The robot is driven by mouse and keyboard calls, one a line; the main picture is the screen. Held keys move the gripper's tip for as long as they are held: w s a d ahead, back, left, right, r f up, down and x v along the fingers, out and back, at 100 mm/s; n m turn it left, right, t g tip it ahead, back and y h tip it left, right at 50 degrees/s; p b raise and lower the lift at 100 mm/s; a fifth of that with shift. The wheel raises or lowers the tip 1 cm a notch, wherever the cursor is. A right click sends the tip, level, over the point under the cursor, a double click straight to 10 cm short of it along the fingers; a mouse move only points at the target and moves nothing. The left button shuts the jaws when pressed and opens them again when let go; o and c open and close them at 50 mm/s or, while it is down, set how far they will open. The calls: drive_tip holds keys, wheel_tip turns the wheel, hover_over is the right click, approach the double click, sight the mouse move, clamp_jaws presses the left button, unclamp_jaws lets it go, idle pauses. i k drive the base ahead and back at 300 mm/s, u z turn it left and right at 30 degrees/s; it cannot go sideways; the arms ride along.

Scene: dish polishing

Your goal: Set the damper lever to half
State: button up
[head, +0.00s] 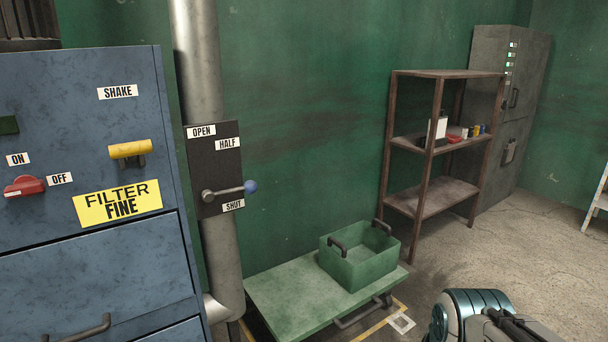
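The damper lever (230,191) is a thin metal rod with a blue ball knob (251,187). It is mounted on a dark plate (211,160) on the grey vertical pipe. The rod points right and slightly up from its pivot. It lies just above the SHUT label (233,205) and well below the HALF label (228,143). The OPEN label (201,131) is at the plate's top. Part of my arm shows at the lower right, far from the lever. My gripper is not in view.
A blue cabinet (95,255) with a yellow handle (130,149) and a red switch (24,186) stands left of the pipe. A green cart (290,300) carrying a green bin (365,268) stands low, right of the pipe. A rusty shelf (447,73) is farther back.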

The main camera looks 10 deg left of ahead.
sight(250, 187)
drive_tip(key=u, duration=0.05)
drive_tip(key=i, duration=0.85)
drive_tip(key=u, duration=0.8)
drive_tip(key=i, duration=0.55)
drive_tip(key=u, duration=0.45)
